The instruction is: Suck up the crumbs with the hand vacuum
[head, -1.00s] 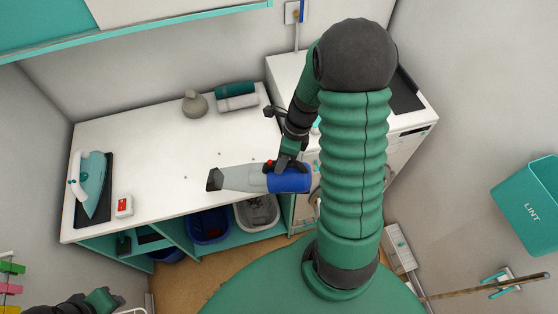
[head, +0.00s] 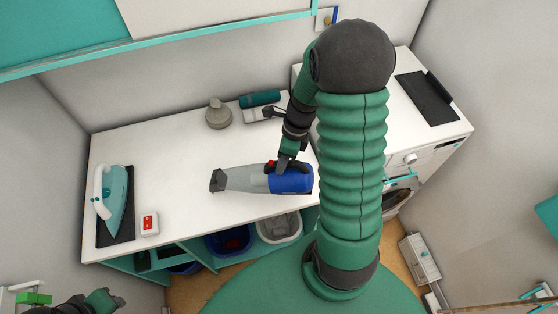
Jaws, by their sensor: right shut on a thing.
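The hand vacuum (head: 291,180) has a blue rear body and a grey-clear front (head: 245,179) that ends in a dark nozzle (head: 217,180). It lies level over the white counter (head: 165,165), nozzle pointing left. My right gripper (head: 283,168) is shut on its top, near the red button. Whether the nozzle touches the counter, I cannot tell. I cannot make out any crumbs on the counter now; the vacuum and my arm cover part of it. My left gripper (head: 110,301) is at the lower left, away from the counter, its jaws too small to judge.
A teal iron (head: 116,199) stands on a dark mat at the counter's left end, beside a small red-and-white box (head: 149,223). A grey bottle (head: 218,115) and rolled towels (head: 260,98) stand at the back. Bins (head: 279,228) sit below. A washing machine (head: 402,193) stands right.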

